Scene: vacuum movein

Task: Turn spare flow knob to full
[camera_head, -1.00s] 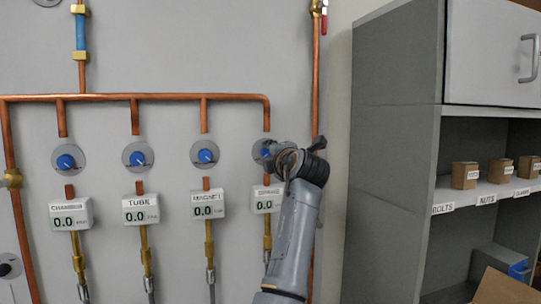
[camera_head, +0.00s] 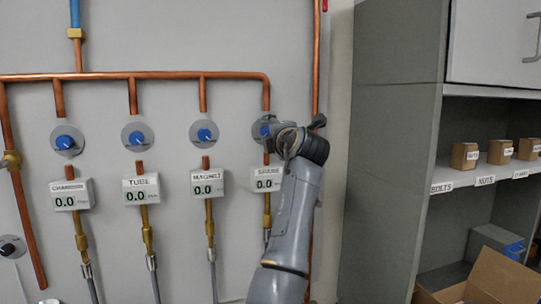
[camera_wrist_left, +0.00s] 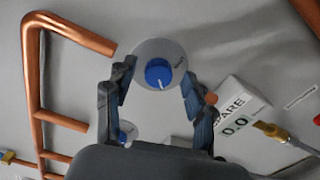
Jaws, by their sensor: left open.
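The spare flow knob (camera_wrist_left: 158,73) is a blue knob with a white pointer line on a round grey plate (camera_wrist_left: 147,50). In the head view its plate (camera_head: 259,130) is partly hidden by my left gripper (camera_head: 276,134). In the left wrist view my left gripper (camera_wrist_left: 156,77) is open, with one finger on each side of the knob. I see gaps there between fingers and knob; contact is not visible. The SPARE display (camera_wrist_left: 234,121) reads 0.0; it also shows below the gripper in the head view (camera_head: 267,180).
The chamber (camera_head: 66,141), tube (camera_head: 136,137) and magnet (camera_head: 204,134) knobs sit left of the spare knob, under a copper pipe (camera_head: 160,76). Their displays read 0.0. A grey cabinet (camera_head: 390,150) with small boxes and an open cardboard box (camera_head: 490,278) stands at the right.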

